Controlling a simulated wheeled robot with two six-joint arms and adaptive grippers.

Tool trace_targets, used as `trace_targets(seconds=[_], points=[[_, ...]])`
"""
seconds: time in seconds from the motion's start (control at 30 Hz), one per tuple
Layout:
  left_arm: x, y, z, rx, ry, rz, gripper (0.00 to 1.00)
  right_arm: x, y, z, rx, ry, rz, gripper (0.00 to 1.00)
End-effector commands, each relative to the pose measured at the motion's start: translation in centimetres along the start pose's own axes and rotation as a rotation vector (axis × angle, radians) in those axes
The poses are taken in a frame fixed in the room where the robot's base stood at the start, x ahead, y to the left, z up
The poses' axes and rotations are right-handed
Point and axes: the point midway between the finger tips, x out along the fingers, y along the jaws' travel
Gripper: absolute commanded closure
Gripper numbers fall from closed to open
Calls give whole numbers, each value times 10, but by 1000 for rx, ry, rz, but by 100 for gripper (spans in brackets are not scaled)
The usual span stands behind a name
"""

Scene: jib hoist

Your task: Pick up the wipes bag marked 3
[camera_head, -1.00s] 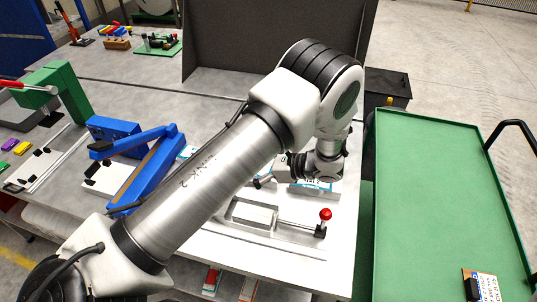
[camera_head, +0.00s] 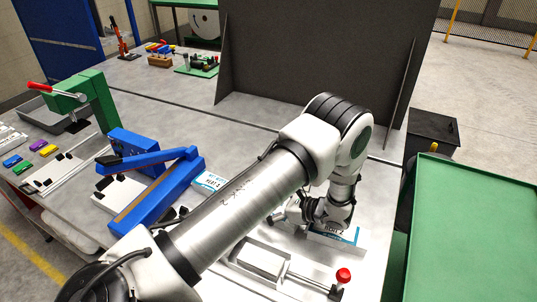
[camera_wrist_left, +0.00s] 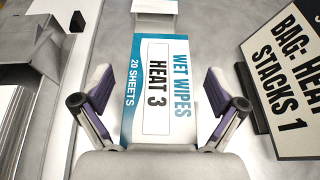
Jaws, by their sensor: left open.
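A white and blue wipes bag marked "HEAT 3" (camera_wrist_left: 158,100) lies label up in the left wrist view. My left gripper (camera_wrist_left: 158,80) is open, with one finger on each side of the bag and a gap on both sides. In the head view my left gripper (camera_head: 287,213) is low over the bench, partly hidden by my own arm. One wipes label (camera_head: 209,180) shows left of my arm. Another wipes bag (camera_head: 335,233) lies by my wrist; its number is hard to read. My right gripper is out of view.
A sign reading "BAG: HEAT STACKS 1" (camera_wrist_left: 285,80) stands right of the gripper. A blue lever sealer (camera_head: 160,190) is left of my arm. A red-knobbed lever (camera_head: 343,275) is in front. A dark panel (camera_head: 310,70) stands behind; a green cart (camera_head: 470,220) is right.

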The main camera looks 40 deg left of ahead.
Motion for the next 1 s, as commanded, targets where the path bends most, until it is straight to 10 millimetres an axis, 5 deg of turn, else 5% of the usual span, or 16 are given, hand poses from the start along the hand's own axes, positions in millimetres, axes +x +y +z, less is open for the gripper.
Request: trace_targets(seconds=[0.27,0.3,0.43,0.83,1.0], points=[[8,0,-1,-1,0,-1,4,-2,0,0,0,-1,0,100],[8,0,-1,-1,0,-1,18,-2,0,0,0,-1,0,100],[8,0,-1,-1,0,-1,46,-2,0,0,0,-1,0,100],[8,0,1,-1,0,-1,48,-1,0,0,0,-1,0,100],[1,-1,16,-2,0,-2,48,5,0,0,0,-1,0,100]])
